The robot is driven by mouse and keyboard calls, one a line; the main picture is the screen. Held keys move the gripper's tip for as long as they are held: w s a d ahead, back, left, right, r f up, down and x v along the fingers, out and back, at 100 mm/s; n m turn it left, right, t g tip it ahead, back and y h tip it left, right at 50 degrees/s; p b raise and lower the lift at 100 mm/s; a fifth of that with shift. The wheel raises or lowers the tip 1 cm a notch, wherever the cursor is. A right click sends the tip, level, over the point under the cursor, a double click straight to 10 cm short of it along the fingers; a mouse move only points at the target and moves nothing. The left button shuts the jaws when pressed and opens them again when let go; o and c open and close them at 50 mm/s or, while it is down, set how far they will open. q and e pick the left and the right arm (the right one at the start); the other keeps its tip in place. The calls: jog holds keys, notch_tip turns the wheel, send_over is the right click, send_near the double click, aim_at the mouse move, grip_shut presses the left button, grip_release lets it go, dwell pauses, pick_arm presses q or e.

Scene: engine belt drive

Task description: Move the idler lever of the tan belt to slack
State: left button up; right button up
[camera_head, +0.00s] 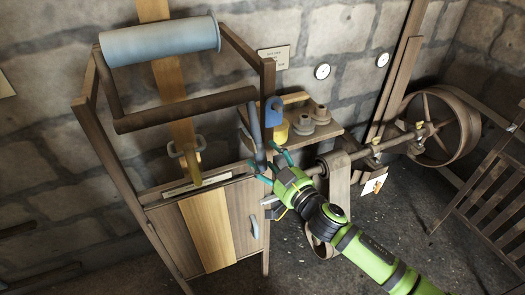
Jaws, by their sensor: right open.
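A wide tan strip (170,88), which looks like the tan belt, runs down behind the blue-grey roller of a wooden frame. A dark grey-blue curved lever (256,132) stands at the frame's right post; I cannot tell for certain that it is the idler lever. My right gripper (268,163) is open, its teal fingers close to the lever's lower end. Whether they touch it is unclear. My left gripper is not in view.
A shaft with a large wheel (440,128) extends to the right. A slatted wooden rack (497,195) stands at far right. Dark floor is open below.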

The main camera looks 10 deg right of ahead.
jog(key=shift+x, duration=0.9)
jog(key=shift+w+a, duration=0.15)
jog(key=shift+w, duration=0.1)
grip_shut()
jog(key=shift+f, duration=0.1)
pick_arm(q)
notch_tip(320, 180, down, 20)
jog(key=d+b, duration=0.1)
jog(key=b, duration=1.9)
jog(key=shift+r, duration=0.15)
pick_arm(e)
jog(key=w+a+n+t+y, duration=0.1)
jog(key=w+t+y, duration=0.1)
jog(key=w+t, duration=0.2)
jog(key=shift+w+a+f+y, duration=0.3)
jog(key=shift+w+a+y, duration=0.1)
jog(key=shift+w, duration=0.7)
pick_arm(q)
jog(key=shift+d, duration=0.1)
